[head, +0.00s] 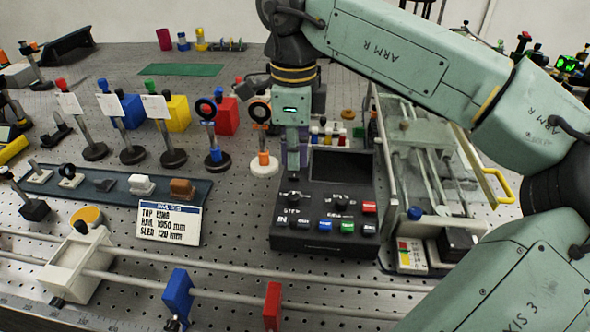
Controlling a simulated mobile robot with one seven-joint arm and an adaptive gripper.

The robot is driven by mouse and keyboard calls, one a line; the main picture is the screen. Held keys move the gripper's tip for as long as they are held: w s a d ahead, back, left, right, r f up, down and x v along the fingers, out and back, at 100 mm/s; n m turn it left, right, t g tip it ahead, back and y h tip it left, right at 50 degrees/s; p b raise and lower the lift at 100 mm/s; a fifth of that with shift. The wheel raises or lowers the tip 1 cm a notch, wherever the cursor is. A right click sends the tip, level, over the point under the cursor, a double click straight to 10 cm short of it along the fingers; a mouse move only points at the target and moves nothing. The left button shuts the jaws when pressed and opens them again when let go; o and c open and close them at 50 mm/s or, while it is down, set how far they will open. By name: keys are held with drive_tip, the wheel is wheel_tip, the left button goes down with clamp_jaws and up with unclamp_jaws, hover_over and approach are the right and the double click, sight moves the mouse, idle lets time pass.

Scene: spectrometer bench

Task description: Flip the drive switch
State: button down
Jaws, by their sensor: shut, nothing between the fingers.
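A black control box (333,240) with a dark screen (340,164) stands at the middle of the bench. Its sloped face carries small dark controls with white lettering, too small to read surely, and several coloured buttons, among them a red one (369,207) and a green one (347,227). My gripper (293,172) points down at the left part of the box, beside the screen. Its fingers are shut and empty. A small dark knob or lever shows just below the fingertips; I cannot tell whether it is the drive switch or whether they touch it.
A framed rail assembly (404,185) with a yellow handle (498,186) stands close right of the box. Posts with white cards and a ringed lens mount (207,110) stand to the left. A label card (169,222) and rails with a blue block (178,293) lie in front.

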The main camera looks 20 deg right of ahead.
sight(294, 176)
drive_tip(key=shift+f+b, duration=0.85)
drive_tip(key=shift+f, duration=0.25)
idle(0.6)
drive_tip(key=shift+r+p, duration=2.7)
drive_tip(key=shift+r, duration=0.85)
drive_tip(key=shift+f, duration=0.1)
